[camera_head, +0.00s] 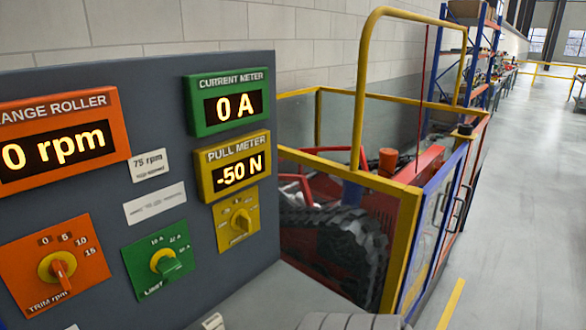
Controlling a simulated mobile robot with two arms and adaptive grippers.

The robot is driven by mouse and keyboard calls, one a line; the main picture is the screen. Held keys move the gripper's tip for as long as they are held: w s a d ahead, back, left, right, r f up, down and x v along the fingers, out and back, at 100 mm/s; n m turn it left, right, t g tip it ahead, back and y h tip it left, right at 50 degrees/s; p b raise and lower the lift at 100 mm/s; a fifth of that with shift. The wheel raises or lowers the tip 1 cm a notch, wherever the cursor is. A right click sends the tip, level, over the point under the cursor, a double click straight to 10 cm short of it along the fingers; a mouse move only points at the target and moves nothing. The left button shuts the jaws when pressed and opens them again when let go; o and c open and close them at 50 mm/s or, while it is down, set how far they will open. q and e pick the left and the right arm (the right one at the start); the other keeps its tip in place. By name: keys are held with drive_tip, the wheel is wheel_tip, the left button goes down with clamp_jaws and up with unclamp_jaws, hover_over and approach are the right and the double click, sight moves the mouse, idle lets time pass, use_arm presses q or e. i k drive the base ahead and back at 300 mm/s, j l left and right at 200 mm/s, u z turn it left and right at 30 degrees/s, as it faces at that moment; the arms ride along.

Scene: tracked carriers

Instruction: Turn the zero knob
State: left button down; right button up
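A grey control panel (150,78) fills the left of the head view. Below its yellow pull meter (235,167), which reads -50 N, is a small yellow knob (241,221) on a yellow plate; its lettering is too small to read, so I cannot confirm it is the zero knob. The green current meter (228,104) reads 0 A. The orange roller meter (62,140) reads 0 rpm. Neither of my grippers can be made out.
Right of the panel, a yellow-railed enclosure (362,110) holds a red machine with a black track (350,250). A blue-framed gate (430,235) closes its right side. Open grey floor (520,230) lies further right, with blue shelving (470,50) behind.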

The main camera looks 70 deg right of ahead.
sight(243, 220)
drive_tip(key=z, duration=1.95)
